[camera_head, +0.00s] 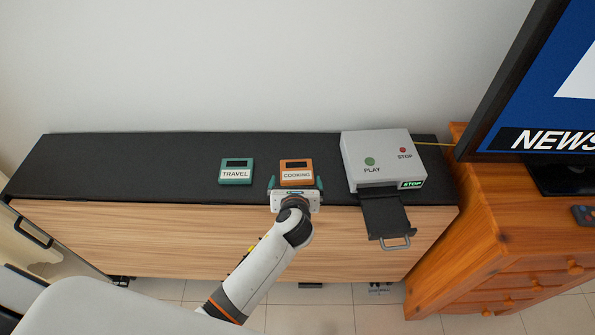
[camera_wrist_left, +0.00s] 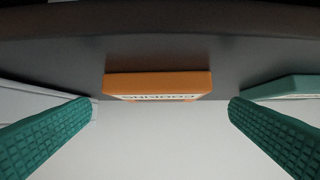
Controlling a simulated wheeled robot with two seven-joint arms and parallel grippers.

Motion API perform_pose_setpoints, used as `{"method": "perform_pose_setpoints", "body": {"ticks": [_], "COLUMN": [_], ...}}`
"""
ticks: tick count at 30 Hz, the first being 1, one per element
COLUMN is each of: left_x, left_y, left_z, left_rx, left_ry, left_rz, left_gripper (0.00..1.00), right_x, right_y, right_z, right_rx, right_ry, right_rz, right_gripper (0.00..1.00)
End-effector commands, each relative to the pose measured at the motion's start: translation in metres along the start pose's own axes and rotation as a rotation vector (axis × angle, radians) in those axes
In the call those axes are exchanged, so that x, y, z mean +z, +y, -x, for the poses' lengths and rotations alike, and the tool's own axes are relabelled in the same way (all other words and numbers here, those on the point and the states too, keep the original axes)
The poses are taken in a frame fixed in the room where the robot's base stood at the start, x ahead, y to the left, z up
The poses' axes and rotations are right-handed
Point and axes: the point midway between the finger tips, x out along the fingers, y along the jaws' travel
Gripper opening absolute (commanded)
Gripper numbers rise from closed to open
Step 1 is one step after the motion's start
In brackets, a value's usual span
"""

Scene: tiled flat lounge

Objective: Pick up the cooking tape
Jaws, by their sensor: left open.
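The orange cooking tape (camera_head: 297,166), with a white label reading COOKING, lies on the black top of the low cabinet in the head view. In the left wrist view the cooking tape (camera_wrist_left: 158,84) is centred between the fingers, its label upside down. My left gripper (camera_head: 296,184) is open at the near edge of the tape. Its teal fingers (camera_wrist_left: 162,112) stand to either side with gaps between them and the tape. My right gripper is not in view.
A teal tape (camera_head: 236,172) labelled TRAVEL lies to the left. A grey player (camera_head: 378,152) with PLAY and STOP buttons stands to the right, its dark tray (camera_head: 385,215) pulled out. A wooden drawer unit (camera_head: 510,220) with a television is at far right.

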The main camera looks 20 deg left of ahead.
Motion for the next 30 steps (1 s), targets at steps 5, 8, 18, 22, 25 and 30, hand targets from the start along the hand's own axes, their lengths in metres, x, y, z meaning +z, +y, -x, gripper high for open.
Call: {"method": "perform_pose_setpoints", "body": {"ticks": [5,8,18,22,25,30], "left_x": [-0.003,-0.005,-0.004,-0.004,-0.004,-0.004], "left_y": [0.001,0.002,0.002,0.002,0.002,0.002], "left_z": [-0.018,-0.034,-0.053,-0.053,-0.053,-0.053], "left_rx": [0.000,-0.001,0.002,0.002,0.002,0.002], "left_ry": [-0.001,-0.001,-0.001,-0.001,-0.001,-0.001], "left_rz": [0.003,0.003,0.002,0.002,0.002,0.001], "left_gripper": [1.00,1.00,1.00,0.93,0.77,0.61], "right_x": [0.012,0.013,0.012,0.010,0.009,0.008], "right_y": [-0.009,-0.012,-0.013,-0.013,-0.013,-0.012], "right_z": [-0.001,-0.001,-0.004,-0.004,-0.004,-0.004], "right_rx": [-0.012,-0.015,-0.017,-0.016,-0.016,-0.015], "right_ry": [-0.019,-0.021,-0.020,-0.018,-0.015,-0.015], "right_rz": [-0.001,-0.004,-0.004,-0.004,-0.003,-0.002], "right_gripper": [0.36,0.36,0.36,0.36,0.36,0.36]}}
